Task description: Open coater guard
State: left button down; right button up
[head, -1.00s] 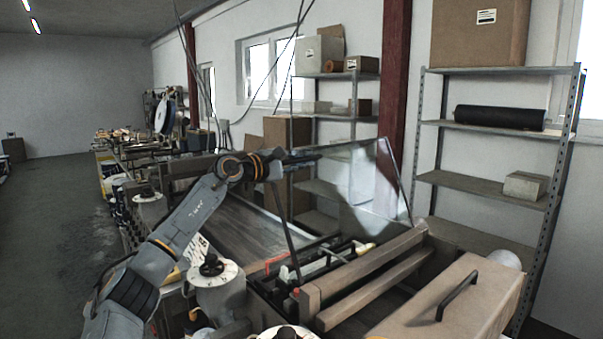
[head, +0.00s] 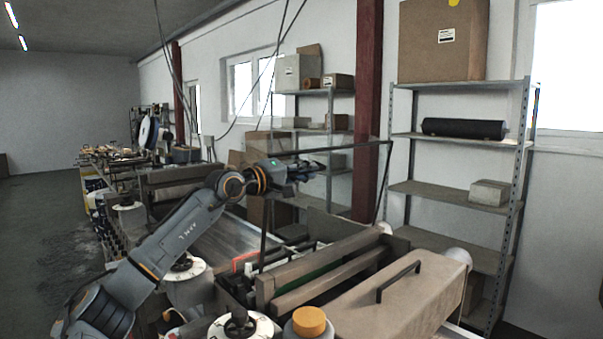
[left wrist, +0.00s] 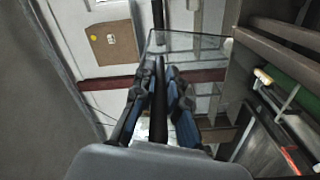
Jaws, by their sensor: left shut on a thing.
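The coater guard (head: 330,150) is a clear panel in a thin dark frame, standing raised over the coater (head: 330,270). Its top bar runs level and its side bars go down towards the machine. My left gripper (head: 308,168) is at the guard's upper left part in the head view. In the left wrist view, the fingers of my left gripper (left wrist: 160,95) are shut on a dark bar of the guard (left wrist: 160,72). The clear panel of the guard lies beyond the fingers. My right gripper is not in view.
A beige cover (head: 400,295) with a black handle (head: 398,281) sits at the front right. An orange-capped container (head: 309,322) stands in front. Metal shelves (head: 450,192) and a red column (head: 368,110) stand behind the machine. Open floor (head: 50,240) lies at the left.

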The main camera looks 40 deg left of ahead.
pick_arm(q)
jog(key=shift+w+d+f, duration=0.1)
jog(key=shift+d+f, duration=0.15)
jog(key=shift+d, duration=0.1)
jog(key=c, duration=1.7)
grip_release()
jog(key=o, duration=0.3)
jog(key=shift+d, duration=0.25)
jog(key=shift+o, duration=0.2)
jog(key=s, duration=1.1)
jog(key=shift+s+a, duration=0.3)
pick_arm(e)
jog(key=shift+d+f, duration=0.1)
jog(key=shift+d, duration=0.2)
pick_arm(q)
jog(key=shift+r, duration=0.1)
